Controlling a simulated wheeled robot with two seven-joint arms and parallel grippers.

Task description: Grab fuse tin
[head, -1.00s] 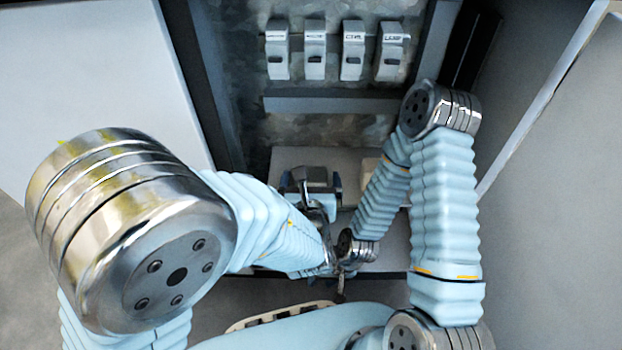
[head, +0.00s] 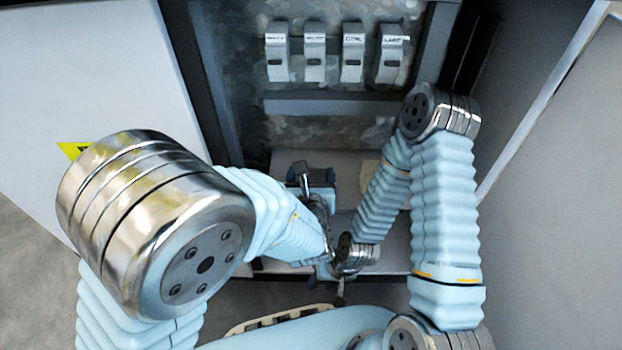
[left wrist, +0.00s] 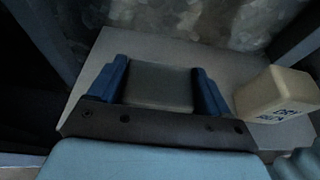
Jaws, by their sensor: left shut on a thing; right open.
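A dark grey box-shaped tin (left wrist: 160,85), which I take for the fuse tin, sits between the two blue fingers of my left gripper (left wrist: 160,82) in the left wrist view. The gripper is shut on it, one finger against each side. In the head view my left gripper (head: 312,178) is over the pale shelf below the cabinet's back panel, and the tin is mostly hidden there by the gripper and arm. My right gripper (head: 340,287) is lower, near the shelf's front edge. It is open, small and partly hidden by arm parts.
A beige box with dark lettering (left wrist: 274,92) stands on the pale shelf (left wrist: 215,62), right of the left gripper. Several grey labelled switch-like units (head: 314,52) line the back panel above a ledge (head: 330,103). Cabinet side walls flank the opening.

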